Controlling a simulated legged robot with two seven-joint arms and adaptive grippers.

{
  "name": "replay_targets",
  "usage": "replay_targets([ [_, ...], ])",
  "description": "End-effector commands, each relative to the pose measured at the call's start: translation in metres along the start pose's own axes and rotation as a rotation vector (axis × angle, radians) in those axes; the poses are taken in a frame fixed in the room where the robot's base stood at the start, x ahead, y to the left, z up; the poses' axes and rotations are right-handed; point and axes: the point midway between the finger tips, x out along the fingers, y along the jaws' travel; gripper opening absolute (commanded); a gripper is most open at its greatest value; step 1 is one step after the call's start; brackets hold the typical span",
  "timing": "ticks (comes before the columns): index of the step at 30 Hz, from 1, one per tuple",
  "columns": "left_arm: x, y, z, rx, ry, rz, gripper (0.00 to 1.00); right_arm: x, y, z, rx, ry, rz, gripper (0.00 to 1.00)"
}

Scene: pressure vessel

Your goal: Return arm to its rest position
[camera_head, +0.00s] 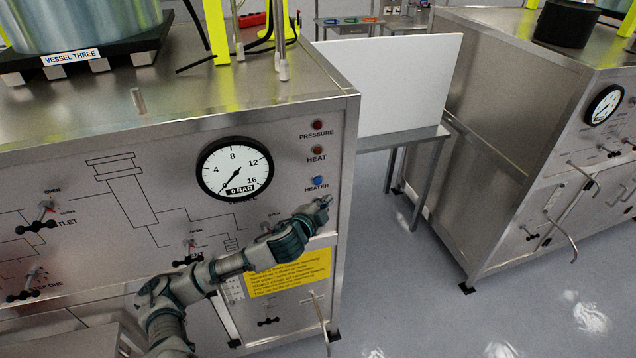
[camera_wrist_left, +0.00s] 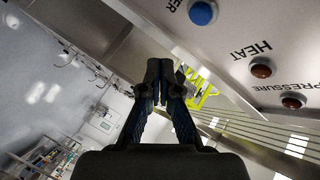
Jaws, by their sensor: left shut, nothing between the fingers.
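My left arm reaches in from the bottom left in the head view. Its gripper (camera_head: 322,204) is near the right edge of the vessel's control panel (camera_head: 90,200), just below the blue heater button (camera_head: 318,181). In the left wrist view the fingers (camera_wrist_left: 165,85) are together and hold nothing. The heater button (camera_wrist_left: 203,13) shows there at the top, to the right of the fingers, apart from them. The heat light (camera_head: 317,150) and pressure light (camera_head: 317,125) sit above the heater button. My right gripper is in neither view.
A round gauge (camera_head: 235,168) labelled 0 BAR is on the panel, left of the buttons. A yellow notice (camera_head: 290,272) is below my forearm. A small table (camera_head: 400,140) with a white board (camera_head: 390,85) stands right of the cabinet. A second steel cabinet (camera_head: 500,150) stands further right.

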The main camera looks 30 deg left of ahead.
Motion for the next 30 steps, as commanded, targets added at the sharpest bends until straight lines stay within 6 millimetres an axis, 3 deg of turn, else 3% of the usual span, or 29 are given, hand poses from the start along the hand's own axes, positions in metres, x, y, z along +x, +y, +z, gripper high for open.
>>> replay_targets([
  [8,0.000,0.000,0.000,0.000,0.000,0.001,0.00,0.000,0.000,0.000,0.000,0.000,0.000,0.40],
  [11,-0.001,0.015,0.002,-0.015,-0.006,0.023,0.00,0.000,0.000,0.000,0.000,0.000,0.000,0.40],
  [14,-0.005,0.058,0.008,-0.064,-0.033,0.090,0.00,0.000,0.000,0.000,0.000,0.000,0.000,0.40],
  [17,-0.022,0.128,0.022,-0.155,-0.096,0.200,0.00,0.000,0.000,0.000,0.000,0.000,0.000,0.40],
  [18,-0.034,0.159,0.029,-0.202,-0.132,0.249,0.00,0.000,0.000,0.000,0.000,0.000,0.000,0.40],
  [22,-0.083,0.248,0.056,-0.357,-0.284,0.396,0.00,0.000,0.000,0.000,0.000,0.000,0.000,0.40],
  [25,-0.123,0.295,0.075,-0.454,-0.404,0.477,0.00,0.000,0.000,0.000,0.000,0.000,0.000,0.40],
  [30,-0.182,0.346,0.100,-0.578,-0.583,0.572,0.00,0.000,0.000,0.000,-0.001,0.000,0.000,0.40],
])
